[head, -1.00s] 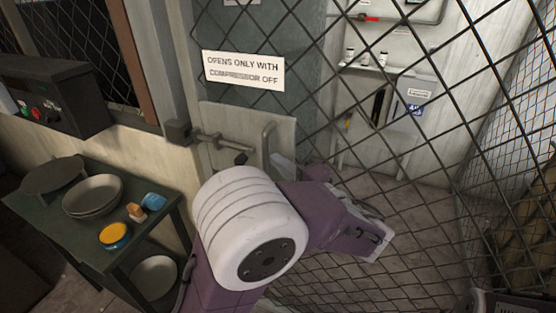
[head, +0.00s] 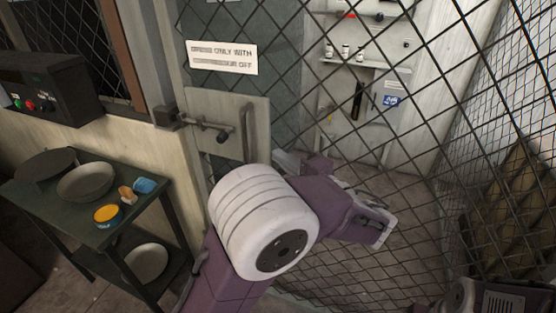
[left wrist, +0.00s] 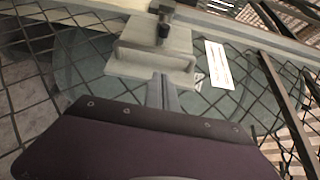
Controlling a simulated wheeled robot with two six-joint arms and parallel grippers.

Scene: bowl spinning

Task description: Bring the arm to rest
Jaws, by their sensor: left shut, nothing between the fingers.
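My left arm, purple with a white ribbed joint, rises from the bottom middle of the head view. My left gripper (head: 287,161) is partly hidden behind that joint, in front of the mesh door. In the left wrist view the grey fingers (left wrist: 160,92) are together with nothing between them. They point toward the latch plate (left wrist: 150,65), and I see no clear contact. In the head view the latch (head: 205,124) and its plate are left of the gripper. My right gripper is not in view.
A dark table (head: 60,209) at left holds a pan (head: 45,165), a bowl (head: 86,182), a yellow-topped tin (head: 107,215) and a blue cup (head: 145,185). Another bowl (head: 147,262) is on its lower shelf. Wire mesh (head: 420,130) fills the right side. A sign (head: 222,57) hangs above the latch.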

